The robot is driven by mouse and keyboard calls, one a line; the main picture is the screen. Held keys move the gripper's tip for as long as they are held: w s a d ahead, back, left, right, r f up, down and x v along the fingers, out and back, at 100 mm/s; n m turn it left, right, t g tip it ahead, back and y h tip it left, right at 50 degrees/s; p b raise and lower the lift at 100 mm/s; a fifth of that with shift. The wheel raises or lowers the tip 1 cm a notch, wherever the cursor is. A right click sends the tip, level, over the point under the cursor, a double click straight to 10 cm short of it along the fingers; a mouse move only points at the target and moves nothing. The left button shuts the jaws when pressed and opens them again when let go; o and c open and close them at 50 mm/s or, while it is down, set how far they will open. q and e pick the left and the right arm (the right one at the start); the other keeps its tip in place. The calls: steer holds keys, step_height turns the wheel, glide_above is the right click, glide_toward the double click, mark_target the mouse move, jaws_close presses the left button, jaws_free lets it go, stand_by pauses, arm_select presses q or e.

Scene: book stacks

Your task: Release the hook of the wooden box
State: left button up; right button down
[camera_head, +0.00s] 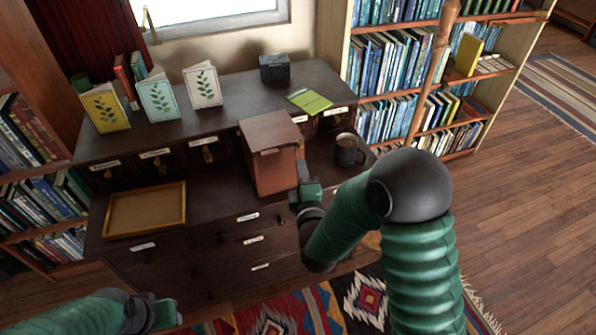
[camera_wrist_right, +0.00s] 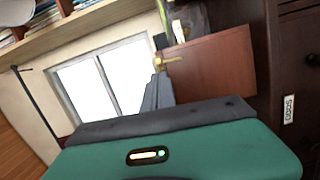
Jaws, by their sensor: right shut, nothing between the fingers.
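The wooden box (camera_head: 274,172), reddish brown with a flat lid (camera_head: 271,131), stands upright on the desk. In the right wrist view the box (camera_wrist_right: 218,75) shows a smooth face with a small brass hook (camera_wrist_right: 171,61) at its edge. My right gripper (camera_head: 302,171) is beside the box's right side; its grey fingers also show in the right wrist view (camera_wrist_right: 158,88). They are shut and empty, with tips close to the hook; I cannot tell whether they touch it. My left gripper (camera_head: 163,312) is low at the front left, away from the box; its fingers are unclear.
A dark mug (camera_head: 347,152) stands on the desk right of the box. A wooden tray (camera_head: 146,210) lies to the left. The raised shelf behind holds greeting cards (camera_head: 160,100), a dark small box (camera_head: 274,68) and a green booklet (camera_head: 309,101).

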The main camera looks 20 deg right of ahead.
mark_target(294, 142)
steer(key=w, duration=0.5)
steer(key=shift+w+a, duration=0.25)
steer(key=shift+w, duration=0.05)
steer(key=shift+w+a+r, duration=0.1)
steer(key=shift+w, duration=0.15)
steer(key=shift+d, duration=0.55)
steer(key=shift+d+r+m+p, duration=0.2)
steer(key=shift+m+p, duration=0.3)
steer(key=shift+m, duration=0.3)
steer(key=shift+a+m+g, duration=0.1)
steer(key=shift+m+g, duration=0.2)
steer(key=shift+m, duration=0.1)
steer(key=shift+a, duration=0.1)
arm_select(q)
steer(key=shift+a+r, duration=0.5)
steer(key=shift+r, duration=0.05)
arm_select(e)
steer(key=shift+f, duration=0.1)
arm_select(q)
steer(key=shift+d, duration=0.15)
